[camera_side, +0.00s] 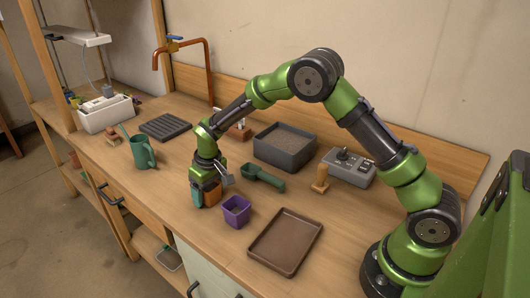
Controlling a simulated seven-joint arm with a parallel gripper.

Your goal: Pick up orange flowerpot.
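The orange flowerpot (212,194) stands on the wooden bench left of the purple pot, near the front edge. My gripper (207,186) points down right at the orange pot and hides its upper part. A teal piece shows at the pot's left side and a grey piece at its upper right. I cannot tell whether the fingers touch the pot or are closed on it.
The purple pot (236,211) stands close on the right. A brown tray (286,243), green scoop (263,178), grey soil bin (285,147) and wooden stamp (320,179) lie further right. A green watering can (142,152) stands to the left, with bare bench between.

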